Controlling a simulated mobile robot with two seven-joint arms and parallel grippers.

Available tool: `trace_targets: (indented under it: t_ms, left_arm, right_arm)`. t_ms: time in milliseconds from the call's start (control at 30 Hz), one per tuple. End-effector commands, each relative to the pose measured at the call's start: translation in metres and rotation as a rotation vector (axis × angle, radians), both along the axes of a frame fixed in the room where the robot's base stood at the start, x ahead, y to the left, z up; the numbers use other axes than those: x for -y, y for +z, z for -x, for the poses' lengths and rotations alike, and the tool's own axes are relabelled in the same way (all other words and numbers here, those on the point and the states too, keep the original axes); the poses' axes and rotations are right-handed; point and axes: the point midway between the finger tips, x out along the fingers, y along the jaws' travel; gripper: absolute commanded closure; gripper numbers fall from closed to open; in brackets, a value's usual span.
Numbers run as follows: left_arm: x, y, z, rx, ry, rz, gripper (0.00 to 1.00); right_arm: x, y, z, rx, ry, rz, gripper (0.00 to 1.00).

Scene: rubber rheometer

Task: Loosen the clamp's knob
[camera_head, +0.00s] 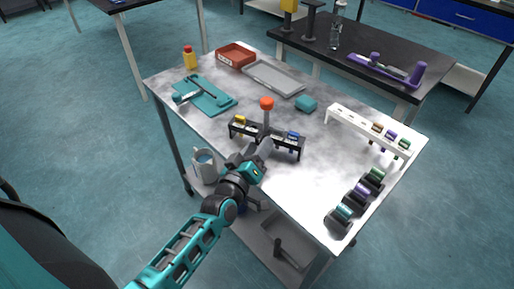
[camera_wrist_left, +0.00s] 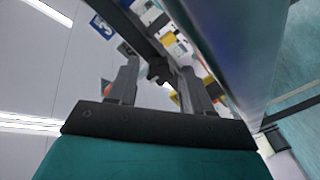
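The clamp (camera_head: 283,142) is a black two-armed bar on an upright post with an orange top (camera_head: 267,103). It stands near the front edge of the steel-topped table, with a yellow piece on its left arm and a blue piece on its right. My left gripper (camera_head: 266,146) is just in front of the clamp's middle. In the left wrist view, its two grey fingers (camera_wrist_left: 157,84) are spread apart. A small dark knob-like part (camera_wrist_left: 159,70) shows between and beyond the fingertips; contact cannot be told. In the head view the knob is hidden or too small to tell. My right gripper is not in view.
The steel table (camera_head: 310,185) also holds a white rack (camera_head: 350,121), several dark holders with coloured tops at right, a teal tray (camera_head: 212,100), a grey tray (camera_head: 273,77), a red bin (camera_head: 235,55) and a teal block (camera_head: 306,103). The table's middle right is clear.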

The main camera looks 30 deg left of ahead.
Motion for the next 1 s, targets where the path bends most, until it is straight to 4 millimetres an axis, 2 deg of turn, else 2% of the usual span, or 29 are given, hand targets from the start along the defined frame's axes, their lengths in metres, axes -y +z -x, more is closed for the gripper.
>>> trace_targets:
  t_ms: [100,333,467,1000]
  left_arm:
    - [0.000,0.000,0.000,0.000,0.000,-0.001,0.41]
    - [0.000,0.000,0.001,-0.001,0.001,-0.002,0.41]
    - [0.001,-0.001,0.011,-0.003,0.000,-0.002,0.41]
    - [0.006,-0.001,0.111,-0.004,-0.002,-0.003,0.41]
  right_arm:
    - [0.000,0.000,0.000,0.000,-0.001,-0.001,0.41]
    - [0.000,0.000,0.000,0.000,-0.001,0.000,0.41]
    - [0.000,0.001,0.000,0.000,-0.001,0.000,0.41]
    - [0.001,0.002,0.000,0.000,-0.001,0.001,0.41]
